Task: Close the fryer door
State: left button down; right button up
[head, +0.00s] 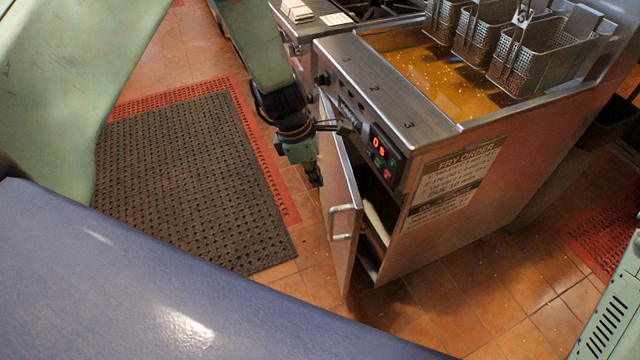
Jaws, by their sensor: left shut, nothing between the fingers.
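The fryer (440,215) stands right of centre in the head view, with oil and baskets on top. Its silver door (338,195) is partly open, swung out toward the left, and a dark gap shows the inside. A handle (345,222) sits on the door's free edge. My left gripper (315,178) is shut and empty, pointing down just left of the door, on its outer side. Whether it touches the door I cannot tell. My right gripper is out of view.
A dark rubber mat (190,180) and a red mat (218,84) lie on the tiled floor at left. Wire baskets (540,55) hang over the oil. A stove (375,10) stands behind the fryer. Bare tiles lie in front of it.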

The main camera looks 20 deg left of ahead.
pick_arm(q)
jog(key=s+a+f+g+b, duration=0.1)
jog(key=s+a+f+b, duration=0.35)
jog(key=f, duration=0.45)
jog(key=s+a+f+b, duration=0.3)
jog(key=a+f+b, duration=0.15)
jog(key=f, duration=0.55)
jog(key=a+f+m+t+y+b, duration=0.2)
jog(key=a+f+m+b, duration=0.25)
jog(key=a+f, duration=0.3)
jog(key=m+t+h+b, duration=0.7)
jog(key=m+h, duration=0.5)
jog(key=h, duration=0.3)
send_near(352, 226)
jog(key=b+x, duration=0.1)
jog(key=x, duration=0.1)
jog(key=b+x, duration=0.3)
jog(key=shift+w+d+f, duration=0.15)
jog(key=shift+d+f, duration=0.1)
jog(key=shift+f, duration=0.1)
jog(key=shift+w+d+r, duration=0.1)
jog(key=shift+w+d, duration=0.3)
jog(key=shift+d, duration=0.1)
